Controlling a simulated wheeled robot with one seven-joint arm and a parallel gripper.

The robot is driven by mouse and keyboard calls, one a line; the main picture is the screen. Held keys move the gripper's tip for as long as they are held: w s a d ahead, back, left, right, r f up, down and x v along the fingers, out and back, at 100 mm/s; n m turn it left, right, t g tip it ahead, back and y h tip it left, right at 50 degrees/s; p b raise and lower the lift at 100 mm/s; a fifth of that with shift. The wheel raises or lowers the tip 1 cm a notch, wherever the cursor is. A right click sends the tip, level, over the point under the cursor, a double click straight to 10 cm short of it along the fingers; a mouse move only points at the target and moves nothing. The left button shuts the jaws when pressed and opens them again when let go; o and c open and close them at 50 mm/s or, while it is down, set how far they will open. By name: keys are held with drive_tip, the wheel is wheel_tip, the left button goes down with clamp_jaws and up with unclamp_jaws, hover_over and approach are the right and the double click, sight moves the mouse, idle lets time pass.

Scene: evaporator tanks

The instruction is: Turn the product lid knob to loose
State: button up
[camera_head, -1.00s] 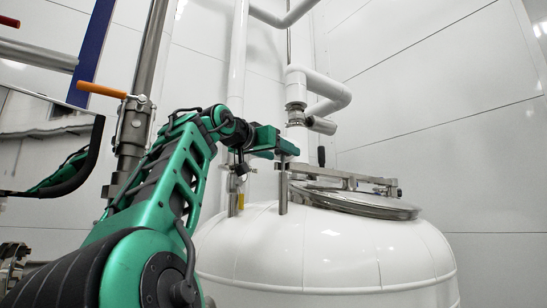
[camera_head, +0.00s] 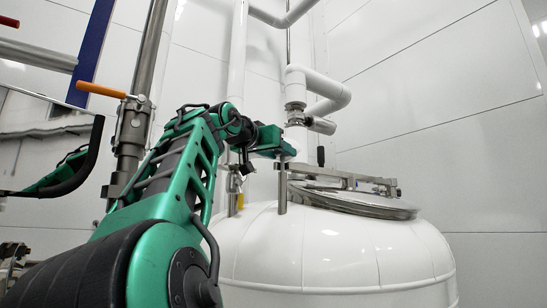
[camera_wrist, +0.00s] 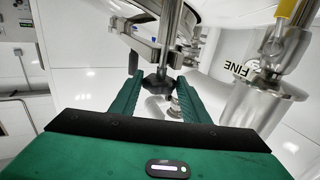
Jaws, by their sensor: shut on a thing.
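The white tank (camera_head: 330,245) carries a round steel lid (camera_head: 360,204) on its top, with a steel bar across it. My gripper (camera_head: 285,150) is above the left end of this bar, over an upright steel post (camera_head: 282,193). In the wrist view my gripper (camera_wrist: 158,88) has its two green fingers on either side of a dark faceted knob (camera_wrist: 158,82) at the end of a steel rod (camera_wrist: 171,35). It is shut on this knob. In the head view the knob is hidden by the gripper.
A black upright handle (camera_head: 321,156) stands on the lid's bar, right of my gripper. White pipes (camera_head: 325,92) run close behind. A steel pipe with an orange-handled valve (camera_head: 102,90) is at the left. A steel fitting (camera_wrist: 262,95) is close at the right in the wrist view.

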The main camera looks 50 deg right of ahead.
drive_tip(key=shift+w+a+n+t, duration=0.15)
drive_tip(key=shift+w+n+t, duration=0.05)
drive_tip(key=shift+n+t, duration=0.35)
drive_tip(key=shift+s+n+t+y, duration=0.2)
drive_tip(key=shift+n+t+y, duration=0.7)
drive_tip(key=shift+t, duration=0.6)
drive_tip(key=shift+s+n+t+y, duration=0.2)
drive_tip(key=shift+n+t+y, duration=0.5)
drive_tip(key=shift+n+t, duration=0.55)
drive_tip(key=shift+s+d+n+t+y, duration=0.1)
drive_tip(key=shift+d+n+t+y, duration=0.05)
drive_tip(key=shift+n+t+y, duration=0.7)
drive_tip(key=shift+s+d+n+t+y, duration=0.15)
drive_tip(key=shift+n+t+y, duration=0.55)
drive_tip(key=shift+t+y, duration=0.35)
drive_tip(key=shift+s+d+n+t+y, duration=0.1)
drive_tip(key=shift+d+n+t+y, duration=0.05)
drive_tip(key=shift+n+t+y, duration=0.8)
drive_tip(key=shift+y, duration=0.55)
drive_tip(key=o, duration=1)
drive_tip(key=shift+s+d, duration=0.1)
drive_tip(key=v, duration=1)
drive_tip(key=shift+s+a+f, duration=0.2)
drive_tip(key=shift+s, duration=0.05)
